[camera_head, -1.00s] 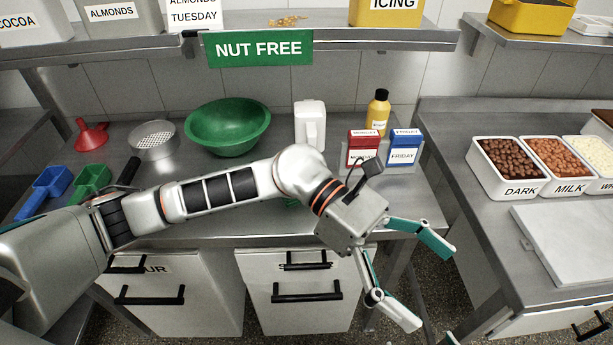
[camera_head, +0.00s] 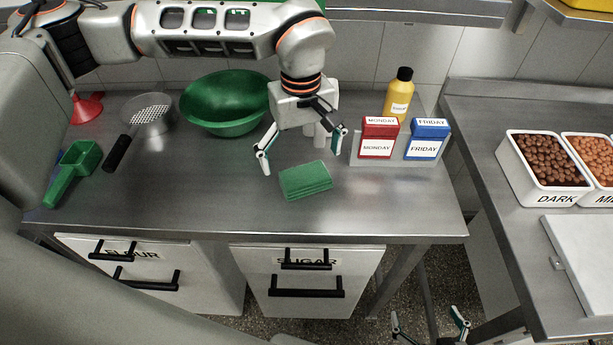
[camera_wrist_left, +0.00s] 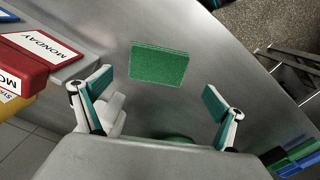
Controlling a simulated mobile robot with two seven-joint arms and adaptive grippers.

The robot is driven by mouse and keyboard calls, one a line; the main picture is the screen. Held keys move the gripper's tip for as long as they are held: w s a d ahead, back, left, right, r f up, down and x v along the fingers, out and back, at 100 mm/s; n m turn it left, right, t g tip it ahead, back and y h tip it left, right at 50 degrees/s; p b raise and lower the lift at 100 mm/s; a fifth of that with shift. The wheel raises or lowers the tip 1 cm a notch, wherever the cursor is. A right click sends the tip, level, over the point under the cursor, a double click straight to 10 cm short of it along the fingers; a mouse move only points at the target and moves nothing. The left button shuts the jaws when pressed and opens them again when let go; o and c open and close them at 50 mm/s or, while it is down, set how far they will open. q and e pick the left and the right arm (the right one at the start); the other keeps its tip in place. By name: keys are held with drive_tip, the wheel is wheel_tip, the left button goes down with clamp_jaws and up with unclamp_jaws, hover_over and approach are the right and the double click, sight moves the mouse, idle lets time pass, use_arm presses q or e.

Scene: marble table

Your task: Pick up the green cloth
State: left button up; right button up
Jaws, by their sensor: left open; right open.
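The green cloth (camera_head: 306,180) lies folded flat on the steel counter, near the middle of the head view. It also shows in the left wrist view (camera_wrist_left: 158,65), beyond the fingertips and between their lines. My left gripper (camera_head: 303,153) is open and empty, fingers pointing down, above and just behind the cloth and apart from it. The left wrist view also shows its spread fingers (camera_wrist_left: 165,98). My right gripper (camera_head: 431,325) shows only its fingertips at the bottom edge of the head view, open and low in front of the counter.
A green bowl (camera_head: 226,103) and a sieve (camera_head: 147,118) stand left of my gripper. A red box (camera_head: 377,139), a blue box (camera_head: 427,139) and a yellow bottle (camera_head: 399,96) stand right. A green scoop (camera_head: 75,172) lies far left. The counter (camera_head: 210,200) is bare around the cloth.

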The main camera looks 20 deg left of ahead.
sight(306, 175)
use_arm(q)
drive_tip(key=f, duration=0.2)
drive_tip(key=d+f, duration=0.1)
drive_tip(key=f, duration=0.1)
drive_tip(key=shift+s+f, duration=0.1)
drive_tip(key=shift+f, duration=0.1)
drive_tip(key=shift+a+f, duration=0.1)
drive_tip(key=shift+f, duration=0.5)
drive_tip(key=c, duration=1.3)
drive_tip(key=shift+r, duration=0.15)
wheel_tip(306, 175, up, 20)
drive_tip(key=a+f+m, duration=0.2)
drive_tip(key=a+f, duration=0.1)
drive_tip(key=f, duration=0.2)
drive_tip(key=s+a+f+m, duration=0.1)
drive_tip(key=a+f+m, duration=0.2)
drive_tip(key=f, duration=0.2)
drive_tip(key=s+a+f+m, duration=0.1)
drive_tip(key=a+f+m, duration=0.1)
drive_tip(key=a+f, duration=0.2)
drive_tip(key=shift+f+m+p, duration=0.3)
drive_tip(key=shift+f, duration=0.1)
